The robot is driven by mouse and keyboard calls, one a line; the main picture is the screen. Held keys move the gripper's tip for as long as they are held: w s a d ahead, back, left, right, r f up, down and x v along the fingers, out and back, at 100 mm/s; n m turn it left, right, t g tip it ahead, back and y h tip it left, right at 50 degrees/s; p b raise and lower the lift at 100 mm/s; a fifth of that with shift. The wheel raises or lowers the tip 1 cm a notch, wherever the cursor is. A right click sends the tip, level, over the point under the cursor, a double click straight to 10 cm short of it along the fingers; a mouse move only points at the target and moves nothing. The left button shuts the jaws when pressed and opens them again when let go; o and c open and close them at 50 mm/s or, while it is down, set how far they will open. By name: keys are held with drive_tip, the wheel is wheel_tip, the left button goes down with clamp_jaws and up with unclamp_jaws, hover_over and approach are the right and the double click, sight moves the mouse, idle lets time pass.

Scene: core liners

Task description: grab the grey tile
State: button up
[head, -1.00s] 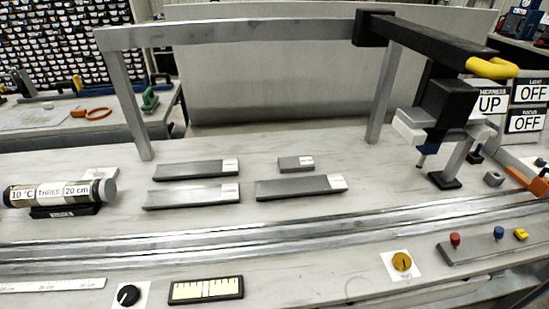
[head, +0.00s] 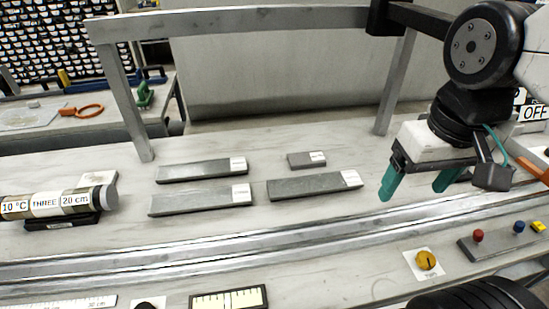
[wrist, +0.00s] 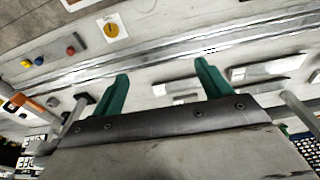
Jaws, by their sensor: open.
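Several flat grey pieces with white labels lie on the bench in the head view. The smallest, a short grey tile (head: 300,160), is at the back right of the group. Longer ones are at front right (head: 308,187), back left (head: 195,172) and front left (head: 195,203). The labels are too small to read. My gripper (head: 414,192) is open and empty above the bench, to the right of the pieces. In the wrist view, its teal fingers (wrist: 163,80) are spread apart, with grey pieces (wrist: 265,70) beyond the right finger.
Metal rails (head: 250,244) run along the bench in front of the pieces. A grey frame (head: 240,24) spans behind them. A labelled core cylinder (head: 62,202) rests at left. A yellow knob (head: 426,260) and coloured buttons (head: 478,236) are at front right.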

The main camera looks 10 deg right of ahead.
drive_tip(key=shift+o, duration=0.2)
drive_tip(key=w+m, duration=0.4)
drive_tip(key=w, duration=0.7)
drive_tip(key=shift+w+a+r+m, duration=0.2)
drive_tip(key=shift+a+r+m, duration=0.1)
drive_tip(key=shift+a, duration=0.1)
drive_tip(key=m+g+h, duration=0.1)
drive_tip(key=m, duration=1.2)
hover_over(306, 157)
drive_tip(key=s+a, duration=0.1)
wheel_tip(306, 157, down, 19)
drive_tip(key=shift+f, duration=0.1)
wheel_tip(306, 157, down, 2)
drive_tip(key=shift+w+d+f, duration=0.1)
drive_tip(key=shift+w+f, duration=0.05)
drive_tip(key=shift+f, duration=0.1)
drive_tip(key=f, duration=0.5)
drive_tip(key=shift+w+d+f, duration=0.2)
drive_tip(key=shift+w+d, duration=0.05)
drive_tip(key=shift+d, duration=0.1)
drive_tip(key=c, duration=1.1)
